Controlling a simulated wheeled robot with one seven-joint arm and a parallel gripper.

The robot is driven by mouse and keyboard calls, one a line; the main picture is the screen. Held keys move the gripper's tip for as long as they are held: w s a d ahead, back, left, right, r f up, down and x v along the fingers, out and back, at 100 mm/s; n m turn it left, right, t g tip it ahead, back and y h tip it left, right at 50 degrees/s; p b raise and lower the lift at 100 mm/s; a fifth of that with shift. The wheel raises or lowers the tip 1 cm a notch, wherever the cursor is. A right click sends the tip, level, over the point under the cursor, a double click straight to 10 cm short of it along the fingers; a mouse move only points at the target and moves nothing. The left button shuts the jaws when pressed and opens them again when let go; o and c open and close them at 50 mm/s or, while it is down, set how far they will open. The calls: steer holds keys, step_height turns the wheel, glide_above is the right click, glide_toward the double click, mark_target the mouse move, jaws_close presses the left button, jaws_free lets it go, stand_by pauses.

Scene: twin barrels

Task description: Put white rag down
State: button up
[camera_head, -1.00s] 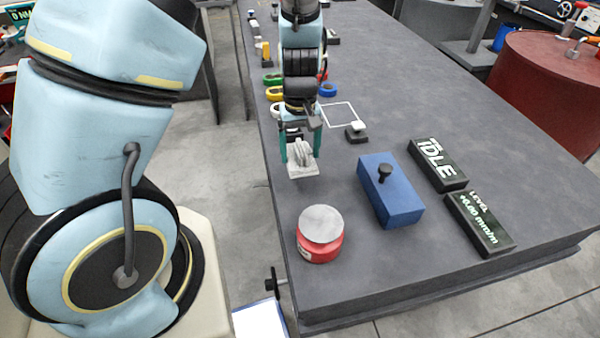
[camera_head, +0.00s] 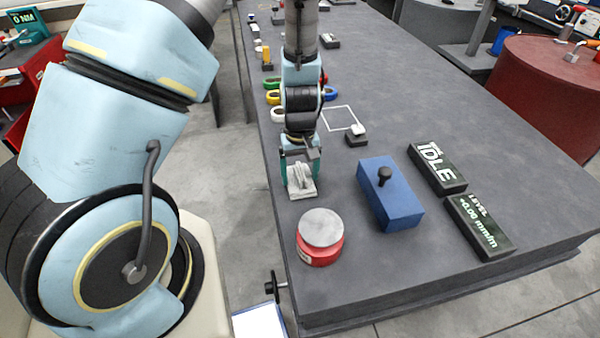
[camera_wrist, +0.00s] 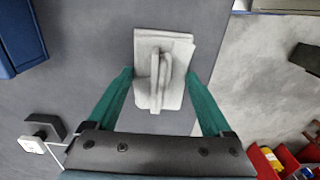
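The white rag (camera_head: 303,189), a flat pale cloth with a raised fold in its middle, is at the left edge of the grey table, behind the red round tin. My gripper (camera_head: 300,170) points down at it, its green fingers on either side. In the wrist view the rag (camera_wrist: 164,88) lies between the two fingertips of my gripper (camera_wrist: 160,75), which reach its side edges. The rag has travelled with my gripper, so the fingers hold it. I cannot tell whether its underside touches the table.
A red tin (camera_head: 320,248) with a grey lid stands just in front of the rag. A blue block (camera_head: 393,205) with a black knob is to the right, near two dark display blocks (camera_head: 437,167). Coloured rings (camera_head: 272,98) and a white square outline (camera_head: 342,119) lie farther back.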

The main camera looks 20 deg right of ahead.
mark_target(300, 171)
steer(key=shift+o, duration=0.7)
step_height(300, 171, up, 12)
steer(key=shift+r, duration=0.2)
steer(key=a+r, duration=0.4)
steer(key=a, duration=0.8)
steer(key=w+a+r+t, duration=0.1)
steer(key=a+r, duration=0.4)
steer(key=a, duration=0.8)
steer(key=shift+w+a+r+t, duration=0.2)
steer(key=shift+r+t, duration=0.1)
